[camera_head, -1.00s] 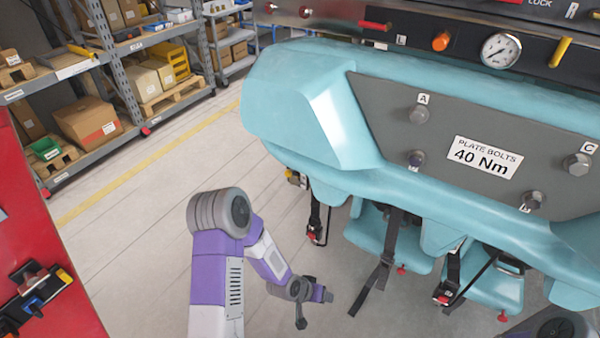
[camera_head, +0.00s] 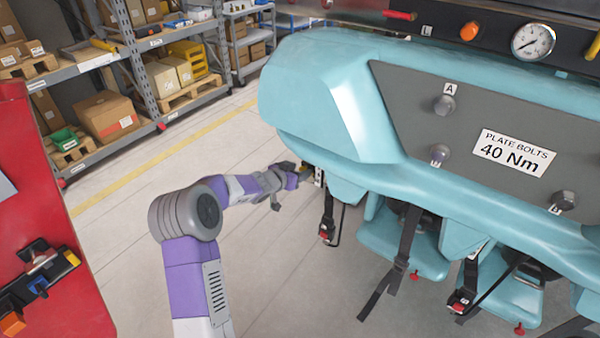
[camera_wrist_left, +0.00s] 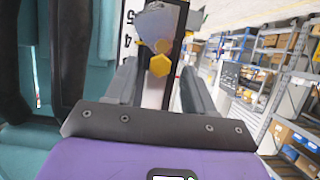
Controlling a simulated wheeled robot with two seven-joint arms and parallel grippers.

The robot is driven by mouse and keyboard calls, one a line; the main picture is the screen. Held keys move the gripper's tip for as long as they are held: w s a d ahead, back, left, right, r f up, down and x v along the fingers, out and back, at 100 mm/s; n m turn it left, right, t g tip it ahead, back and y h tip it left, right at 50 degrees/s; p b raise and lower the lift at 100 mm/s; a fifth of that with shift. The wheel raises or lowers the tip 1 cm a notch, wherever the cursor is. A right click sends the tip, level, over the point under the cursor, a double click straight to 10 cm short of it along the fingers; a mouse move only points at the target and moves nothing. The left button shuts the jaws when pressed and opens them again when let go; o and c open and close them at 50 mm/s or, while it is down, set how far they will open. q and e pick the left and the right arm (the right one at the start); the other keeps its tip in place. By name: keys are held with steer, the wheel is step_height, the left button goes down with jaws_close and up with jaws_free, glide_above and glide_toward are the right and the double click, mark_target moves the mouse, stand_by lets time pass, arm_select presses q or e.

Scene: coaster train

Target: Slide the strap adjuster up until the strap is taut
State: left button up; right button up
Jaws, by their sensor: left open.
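Black straps hang below the teal coaster car: one (camera_head: 408,232) at the middle with a loose tail, one (camera_head: 328,212) at the left with a red-marked buckle (camera_head: 326,231), and one (camera_head: 470,275) further right. I cannot tell which piece is the strap adjuster. My left gripper (camera_head: 298,168) is at the car's lower left edge, left of and above the left strap's buckle. In the left wrist view the left gripper (camera_wrist_left: 160,75) is open, its two grey fingers apart. A yellow knob (camera_wrist_left: 160,65) on a grey bracket shows between and beyond them; contact cannot be told. My right gripper is out of view.
The teal car body (camera_head: 300,95) with its grey bolt plate (camera_head: 420,110) fills the upper right. Teal seats (camera_head: 400,250) are below it. A red cabinet (camera_head: 60,300) stands at the left. Shelves (camera_head: 150,75) stand behind. The floor between is clear.

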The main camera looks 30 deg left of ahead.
arm_select(q)
steer(key=shift+w+d+f, duration=0.1)
steer(key=shift+w+f, duration=0.15)
steer(key=shift+w, duration=0.4)
jaws_close()
step_height(320, 180, up, 3)
steer(key=p, duration=0.4)
steer(key=shift+r, duration=0.2)
steer(key=shift+f, duration=0.1)
jaws_free()
steer(key=shift+f, duration=0.1)
